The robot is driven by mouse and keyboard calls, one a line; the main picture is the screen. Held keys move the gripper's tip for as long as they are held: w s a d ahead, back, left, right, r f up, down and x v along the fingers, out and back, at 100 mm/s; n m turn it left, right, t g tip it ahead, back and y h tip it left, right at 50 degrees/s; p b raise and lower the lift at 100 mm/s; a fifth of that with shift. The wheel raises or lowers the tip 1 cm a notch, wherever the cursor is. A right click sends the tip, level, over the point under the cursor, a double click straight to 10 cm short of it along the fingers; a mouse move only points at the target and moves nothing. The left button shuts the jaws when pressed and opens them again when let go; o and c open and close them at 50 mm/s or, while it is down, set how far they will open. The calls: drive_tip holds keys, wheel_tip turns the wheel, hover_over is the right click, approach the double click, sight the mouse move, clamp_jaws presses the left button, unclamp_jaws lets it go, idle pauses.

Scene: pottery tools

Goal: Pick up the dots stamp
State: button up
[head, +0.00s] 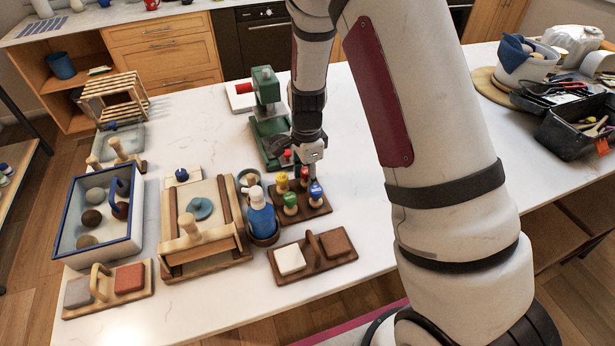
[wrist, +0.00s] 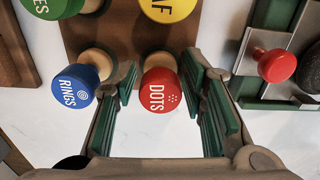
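The dots stamp (wrist: 160,90) has a round red top labelled DOTS and a wooden neck. In the wrist view it is between the two green-padded fingers of my gripper (wrist: 160,73), which is open with a gap on both sides of the stamp. The blue rings stamp (wrist: 75,86) is just outside the left finger. In the head view my gripper (head: 311,158) points down over the stamp rack (head: 313,213). The red stamp top (head: 304,172) shows there beside the gripper, partly hidden.
A yellow stamp (head: 282,182) and a green stamp (head: 290,199) stand in the same rack. A green press (head: 266,90) with a red knob (wrist: 276,65) is close by. A blue bottle (head: 261,218) and a two-block holder (head: 328,262) are near the rack.

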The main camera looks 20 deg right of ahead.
drive_tip(key=shift+f, duration=0.1)
drive_tip(key=c, duration=0.8)
drive_tip(key=shift+c, duration=0.2)
